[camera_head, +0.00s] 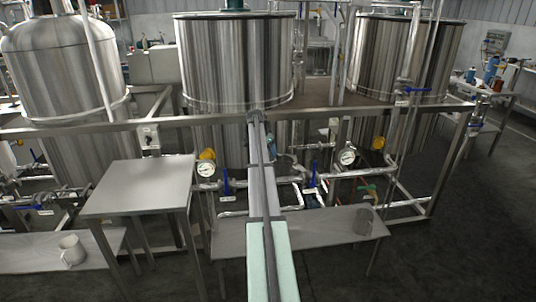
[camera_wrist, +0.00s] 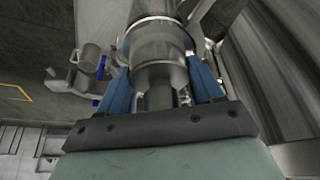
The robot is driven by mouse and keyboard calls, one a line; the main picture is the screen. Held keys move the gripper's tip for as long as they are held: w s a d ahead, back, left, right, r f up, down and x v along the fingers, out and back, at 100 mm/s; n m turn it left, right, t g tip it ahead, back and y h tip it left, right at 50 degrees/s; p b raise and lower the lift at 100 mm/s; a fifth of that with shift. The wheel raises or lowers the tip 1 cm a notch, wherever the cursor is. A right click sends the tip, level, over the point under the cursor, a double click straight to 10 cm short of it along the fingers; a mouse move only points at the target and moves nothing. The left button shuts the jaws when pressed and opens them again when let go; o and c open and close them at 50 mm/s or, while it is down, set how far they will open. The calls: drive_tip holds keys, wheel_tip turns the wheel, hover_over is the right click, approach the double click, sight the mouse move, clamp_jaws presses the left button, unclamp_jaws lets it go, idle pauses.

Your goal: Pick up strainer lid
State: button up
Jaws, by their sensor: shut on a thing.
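In the wrist view my gripper (camera_wrist: 160,82) has its two blue fingers closed on the sides of a shiny metal cylindrical piece, which I take for the strainer lid (camera_wrist: 158,75). A wider metal cylinder with a bright rim (camera_wrist: 157,42) lies right beyond it. I cannot tell whether the two are joined or apart. In the head view my arm reaches up the middle toward the pipework below the central tank. The gripper and the lid cannot be made out clearly there.
Large steel tanks (camera_head: 235,60) stand behind a metal frame rail (camera_head: 340,111). Pipes with gauges (camera_head: 206,169) and blue valve handles run below. A table (camera_head: 140,187) stands left. A low bench (camera_head: 310,230) bears a mesh cup (camera_head: 361,222). A metal mug (camera_head: 71,250) stands lower left.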

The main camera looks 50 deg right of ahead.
drive_tip(key=shift+c, duration=0.7)
drive_tip(key=shift+r, duration=0.1)
wheel_tip(320, 180, up, 10)
drive_tip(key=shift+f, duration=0.1)
drive_tip(key=w+a+n+t, duration=0.1)
drive_tip(key=w+a+n, duration=0.1)
drive_tip(key=w+a, duration=0.8)
drive_tip(key=w+a+n, duration=0.1)
drive_tip(key=w+a, duration=0.5)
drive_tip(key=a, duration=0.9)
drive_tip(key=w+a+n+t, duration=0.1)
drive_tip(key=w+a+n, duration=0.1)
drive_tip(key=w+a, duration=0.8)
drive_tip(key=shift+m, duration=0.3)
drive_tip(key=shift+s+a+f, duration=0.75)
drive_tip(key=shift+s+f, duration=0.05)
drive_tip(key=shift+f, duration=1)
drive_tip(key=shift+s+a+f, duration=0.8)
drive_tip(key=shift+f, duration=0.95)
drive_tip(key=shift+s+a+f, duration=0.75)
drive_tip(key=shift+s+f, duration=0.05)
drive_tip(key=shift+f, duration=1)
drive_tip(key=shift+f, duration=0.1)
